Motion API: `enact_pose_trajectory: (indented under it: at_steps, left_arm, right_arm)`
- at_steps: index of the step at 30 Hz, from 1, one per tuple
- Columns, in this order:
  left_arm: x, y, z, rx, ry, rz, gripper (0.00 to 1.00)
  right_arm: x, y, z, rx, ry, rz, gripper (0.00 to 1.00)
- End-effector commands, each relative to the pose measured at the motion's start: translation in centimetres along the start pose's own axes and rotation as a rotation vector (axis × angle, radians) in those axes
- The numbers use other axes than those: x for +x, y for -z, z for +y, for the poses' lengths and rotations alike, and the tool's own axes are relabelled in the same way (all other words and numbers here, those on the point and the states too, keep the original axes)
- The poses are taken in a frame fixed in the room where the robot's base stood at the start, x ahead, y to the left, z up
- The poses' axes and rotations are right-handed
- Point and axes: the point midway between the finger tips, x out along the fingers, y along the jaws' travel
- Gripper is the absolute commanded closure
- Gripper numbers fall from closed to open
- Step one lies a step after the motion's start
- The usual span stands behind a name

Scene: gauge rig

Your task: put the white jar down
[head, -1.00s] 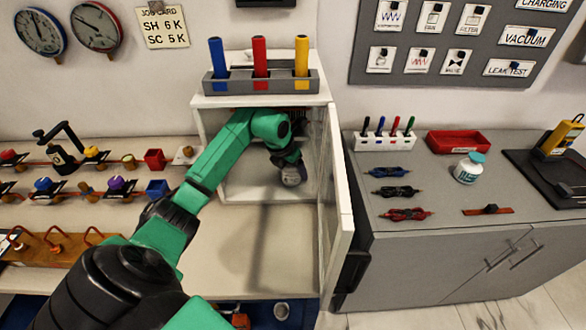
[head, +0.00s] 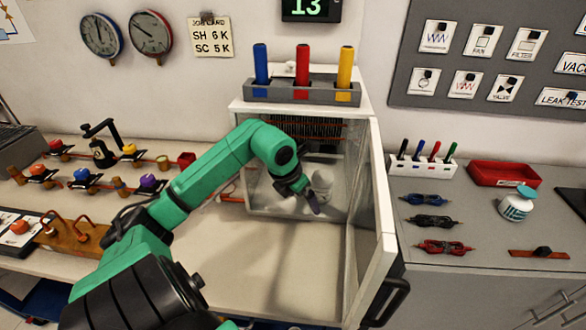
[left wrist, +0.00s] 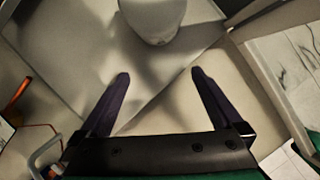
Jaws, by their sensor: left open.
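A pale, rounded white jar (head: 323,178) stands on the floor of the open white cabinet in the head view, partly hidden by my arm. In the left wrist view the white jar (left wrist: 155,18) is at the top edge, cut off by the frame. My left gripper (left wrist: 160,74) is open and empty, its two dark fingers spread. The jar is beyond the fingertips, apart from them. In the head view my left gripper (head: 308,196) is at the cabinet mouth. My right gripper is not in view.
The cabinet door (head: 374,220) stands open on the right of the opening. A rack with blue, red and yellow cylinders (head: 302,94) sits on top. A white bottle with a teal lid (head: 516,207) and a red tray (head: 502,174) are on the grey counter. The bench before the cabinet is clear.

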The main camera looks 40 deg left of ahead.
Motion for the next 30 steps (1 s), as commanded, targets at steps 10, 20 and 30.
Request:
enact_pose_trajectory:
  at_steps: [10, 20, 30]
  left_arm:
    - [-1.2, 3.1, -0.1, 0.001, 0.000, 0.001, 0.00]
    - [-1.3, 3.0, 0.0, 0.001, 0.000, 0.000, 0.00]
    - [-1.3, 3.0, 0.0, 0.001, 0.000, 0.000, 0.00]
  right_arm:
    - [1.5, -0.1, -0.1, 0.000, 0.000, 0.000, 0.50]
    - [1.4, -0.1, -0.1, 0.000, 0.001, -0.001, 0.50]
    - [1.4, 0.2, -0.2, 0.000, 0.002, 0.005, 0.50]
